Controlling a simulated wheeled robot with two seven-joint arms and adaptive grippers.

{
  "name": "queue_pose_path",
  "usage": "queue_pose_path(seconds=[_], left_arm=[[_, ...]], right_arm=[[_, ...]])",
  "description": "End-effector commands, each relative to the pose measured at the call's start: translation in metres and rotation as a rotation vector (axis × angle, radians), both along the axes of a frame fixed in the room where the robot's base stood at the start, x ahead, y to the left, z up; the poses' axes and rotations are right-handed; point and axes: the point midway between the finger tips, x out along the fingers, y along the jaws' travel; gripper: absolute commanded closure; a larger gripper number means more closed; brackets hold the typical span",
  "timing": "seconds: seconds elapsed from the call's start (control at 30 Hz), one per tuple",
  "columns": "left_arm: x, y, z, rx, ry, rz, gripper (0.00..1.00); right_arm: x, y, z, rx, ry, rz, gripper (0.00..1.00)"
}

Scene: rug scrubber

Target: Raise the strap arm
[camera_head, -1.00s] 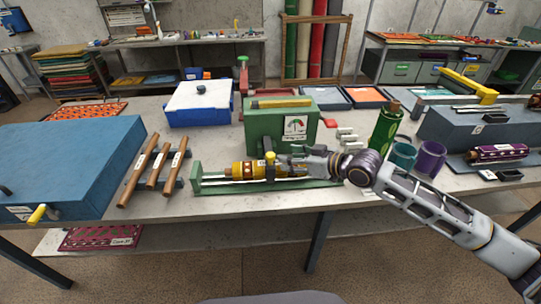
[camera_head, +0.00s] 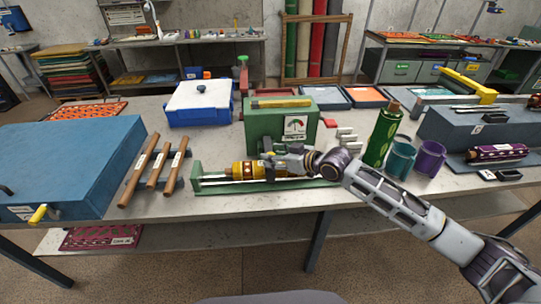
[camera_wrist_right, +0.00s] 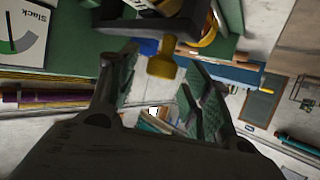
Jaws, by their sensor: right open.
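The green gauge machine (camera_head: 262,128) stands mid-table, with a green cradle (camera_head: 205,187) in front of it that carries a yellow roller (camera_head: 240,170). In the right wrist view a dark arm, seemingly the strap arm (camera_wrist_right: 185,22), ends in a yellow knob (camera_wrist_right: 162,67). My right gripper (camera_head: 276,152) is at the front of the machine, above the right part of the roller. In the wrist view its open fingers (camera_wrist_right: 158,70) stand on either side of the knob; contact cannot be told. In the head view the gripper hides most of the strap arm. My left gripper is out of view.
A green canister (camera_head: 381,138), a teal cup (camera_head: 401,160) and a purple cup (camera_head: 430,160) stand right of the machine, close to my right forearm. Wooden rods (camera_head: 157,170) and a blue case (camera_head: 70,165) lie to the left. A white-lidded blue box (camera_head: 198,105) is behind.

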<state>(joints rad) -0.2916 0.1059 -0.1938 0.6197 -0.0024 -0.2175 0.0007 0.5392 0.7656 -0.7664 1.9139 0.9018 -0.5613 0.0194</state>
Motion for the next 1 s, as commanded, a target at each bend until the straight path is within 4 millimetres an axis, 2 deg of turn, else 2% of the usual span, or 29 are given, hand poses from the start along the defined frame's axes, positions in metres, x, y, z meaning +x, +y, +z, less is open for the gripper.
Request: queue_pose_path(seconds=[0.23, 0.7, 1.0], left_arm=[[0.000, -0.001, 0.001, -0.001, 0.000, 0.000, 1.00], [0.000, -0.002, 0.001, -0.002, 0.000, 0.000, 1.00], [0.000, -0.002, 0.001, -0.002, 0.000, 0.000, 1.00]], right_arm=[[0.010, 0.011, -0.006, 0.001, 0.001, 0.001, 0.51], [0.013, 0.014, -0.008, 0.000, 0.000, 0.000, 0.52], [0.013, 0.014, -0.008, 0.000, 0.000, 0.000, 0.91]])
